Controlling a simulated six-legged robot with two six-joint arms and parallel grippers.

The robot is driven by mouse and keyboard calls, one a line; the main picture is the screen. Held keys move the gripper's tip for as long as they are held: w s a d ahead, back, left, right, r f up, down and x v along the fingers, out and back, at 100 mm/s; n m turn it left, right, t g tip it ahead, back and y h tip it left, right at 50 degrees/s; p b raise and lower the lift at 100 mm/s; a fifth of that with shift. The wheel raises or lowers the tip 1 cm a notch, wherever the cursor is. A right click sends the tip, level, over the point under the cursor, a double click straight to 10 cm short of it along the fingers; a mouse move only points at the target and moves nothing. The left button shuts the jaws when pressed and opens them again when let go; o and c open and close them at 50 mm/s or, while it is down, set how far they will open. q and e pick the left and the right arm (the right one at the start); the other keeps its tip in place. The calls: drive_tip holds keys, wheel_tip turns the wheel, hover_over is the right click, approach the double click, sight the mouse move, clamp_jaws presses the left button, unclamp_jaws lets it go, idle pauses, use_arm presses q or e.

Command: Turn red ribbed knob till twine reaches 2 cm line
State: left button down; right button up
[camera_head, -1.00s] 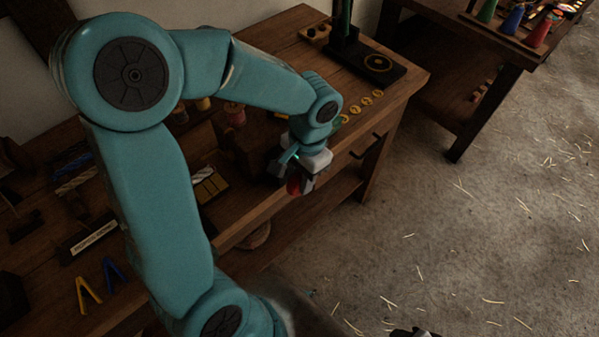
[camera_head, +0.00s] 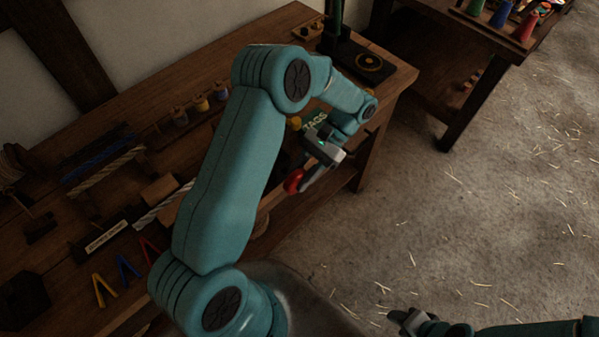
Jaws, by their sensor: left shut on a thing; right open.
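The red ribbed knob (camera_head: 293,181) shows at the front edge of the wooden workbench (camera_head: 210,135), partly covered by my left gripper (camera_head: 303,176). My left gripper is shut on the knob, its arm reaching over the bench from the lower left. Much of the knob's mounting is hidden behind my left arm. The twine at the knob and the 2 cm line cannot be made out. My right gripper (camera_head: 400,319) is at the bottom edge, low over the floor side, open and away from the bench.
Yellow, blue and red V-shaped pieces (camera_head: 124,268) lie at the bench's left front. Ropes (camera_head: 105,165) and small spools (camera_head: 200,104) lie farther back. A second table (camera_head: 470,40) stands upper right. The straw-strewn floor (camera_head: 480,200) is open.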

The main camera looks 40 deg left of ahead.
use_arm(q)
drive_tip(key=shift+w+f+g, duration=0.1)
drive_tip(key=shift+f+g, duration=0.2)
drive_tip(key=shift+g, duration=0.5)
drive_tip(key=c, duration=0.9)
unclamp_jaws()
drive_tip(key=shift+r, duration=0.2)
